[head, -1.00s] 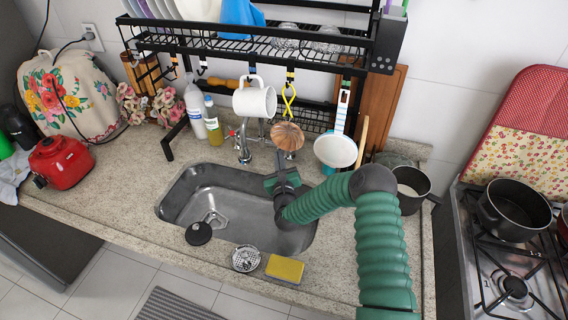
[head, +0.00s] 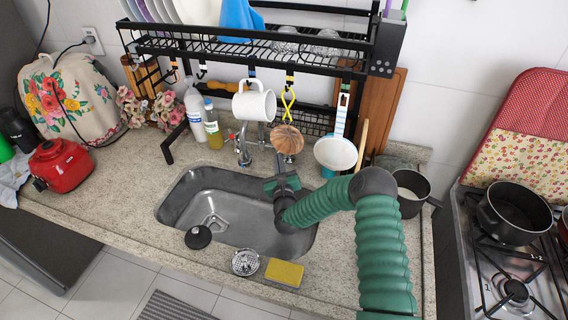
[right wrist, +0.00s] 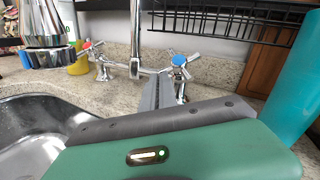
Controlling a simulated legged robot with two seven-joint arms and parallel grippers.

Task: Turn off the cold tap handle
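The cold tap handle (right wrist: 178,62) is a chrome cross with a blue cap, on the right of the tap in the right wrist view. The chrome spout (right wrist: 135,40) stands left of it, and the red-marked handle (right wrist: 92,48) is further left. My right gripper (right wrist: 156,92) looks shut, its slim grey fingers together and empty, pointing up just left of and below the cold handle. I cannot tell whether they touch it. In the head view my right gripper (head: 280,162) is over the sink's back edge, right of the tap (head: 243,152). My left gripper is out of view.
A black rack (head: 250,42) spans above the sink (head: 215,185). A white mug (head: 254,105), a round brush (head: 286,140) and a white ladle (head: 335,152) hang near my right gripper. A turquoise object (right wrist: 300,95) stands close at right in the wrist view.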

